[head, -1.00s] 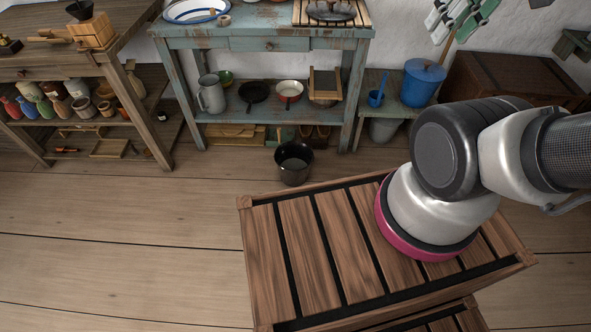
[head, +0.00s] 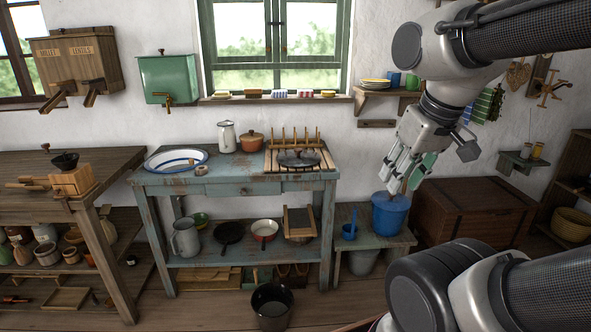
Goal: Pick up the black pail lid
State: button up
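A dark, shiny round lid (head: 299,158), which looks like the black pail lid, lies on a slatted wooden rack (head: 285,171) at the right end of the worn blue table. The black pail (head: 272,305) stands open on the floor in front of the table. My gripper (head: 400,182) hangs in the air to the right of the table, pointing down. Its fingers are apart with nothing seen between them. It is well clear of the lid in the picture.
Upright pegs rise behind the lid. A blue bucket (head: 389,214) stands on a low bench below my gripper. A brown chest (head: 470,213) is at right.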

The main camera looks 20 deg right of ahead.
aim_at(298, 157)
jog(key=i+l+u, duration=0.15)
jog(key=i+l, duration=0.2)
jog(key=i+l+u, duration=0.1)
jog(key=i+l, duration=0.2)
jog(key=i+l+u, duration=0.15)
jog(key=i+l, duration=0.2)
jog(key=l, duration=0.15)
jog(key=i+l+u, duration=0.1)
jog(key=i+l, duration=0.15)
jog(key=l, duration=0.2)
jog(key=i+l+u, duration=0.15)
jog(key=i+l, duration=0.15)
jog(key=l, duration=0.15)
